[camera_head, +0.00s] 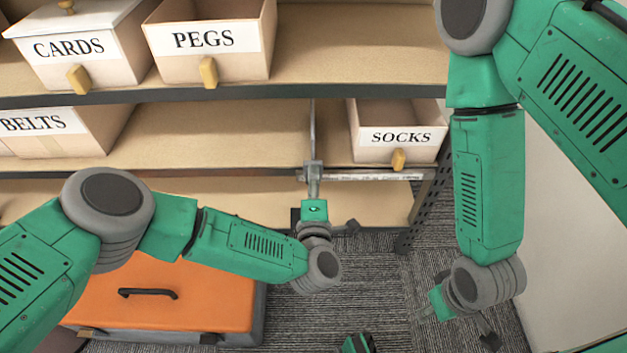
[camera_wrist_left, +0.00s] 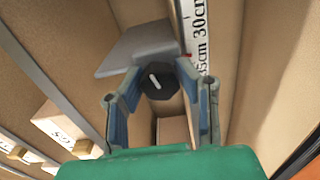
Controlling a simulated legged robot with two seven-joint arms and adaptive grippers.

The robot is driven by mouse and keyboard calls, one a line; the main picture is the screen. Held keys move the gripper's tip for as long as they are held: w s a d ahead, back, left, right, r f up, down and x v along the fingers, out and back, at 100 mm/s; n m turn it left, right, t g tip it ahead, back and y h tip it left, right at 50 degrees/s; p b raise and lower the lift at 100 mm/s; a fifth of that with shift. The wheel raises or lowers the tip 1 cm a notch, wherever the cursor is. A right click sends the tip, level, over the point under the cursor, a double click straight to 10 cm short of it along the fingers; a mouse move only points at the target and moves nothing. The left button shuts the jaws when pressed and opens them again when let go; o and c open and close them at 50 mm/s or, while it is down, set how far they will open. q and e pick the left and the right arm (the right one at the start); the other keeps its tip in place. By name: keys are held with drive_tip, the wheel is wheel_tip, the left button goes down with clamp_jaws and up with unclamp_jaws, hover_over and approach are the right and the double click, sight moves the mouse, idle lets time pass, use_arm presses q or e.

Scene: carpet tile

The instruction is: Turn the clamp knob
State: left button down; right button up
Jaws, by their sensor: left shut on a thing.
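The clamp knob (camera_wrist_left: 157,82) is dark and faceted, with a short white mark tilted to the upper left in the left wrist view. A grey clamp part (camera_wrist_left: 138,47) is just above it. In the head view the clamp (camera_head: 313,172) sits on the front edge of the middle shelf, its bar rising vertically. My left gripper (camera_head: 313,210) is just below the clamp; its blue-padded fingers (camera_wrist_left: 160,95) stand either side of the knob and are shut on it. The knob is hidden in the head view. My right gripper (camera_head: 440,303) hangs low at the right, its fingers unclear.
A ruler strip (camera_head: 375,177) runs along the shelf edge right of the clamp. The SOCKS bin (camera_head: 372,143) stands above it. PEGS (camera_head: 240,65), CARDS (camera_head: 110,70) and BELTS (camera_head: 65,145) bins are on the shelves. An orange case (camera_head: 200,292) lies on the carpet below my left arm.

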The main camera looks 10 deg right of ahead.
use_arm(q)
drive_tip(key=shift+s+f+n, duration=0.25)
drive_tip(key=shift+f+n, duration=0.1)
drive_tip(key=shift+n, duration=0.35)
drive_tip(key=c, duration=1.2)
unclamp_jaws()
drive_tip(key=shift+w+r, duration=0.15)
drive_tip(key=s, duration=0.4)
drive_tip(key=s+a, duration=0.1)
drive_tip(key=s, duration=0.3)
drive_tip(key=s+a, duration=0.1)
drive_tip(key=s, duration=0.2)
drive_tip(key=shift+s+a, duration=0.2)
drive_tip(key=shift+s, duration=0.2)
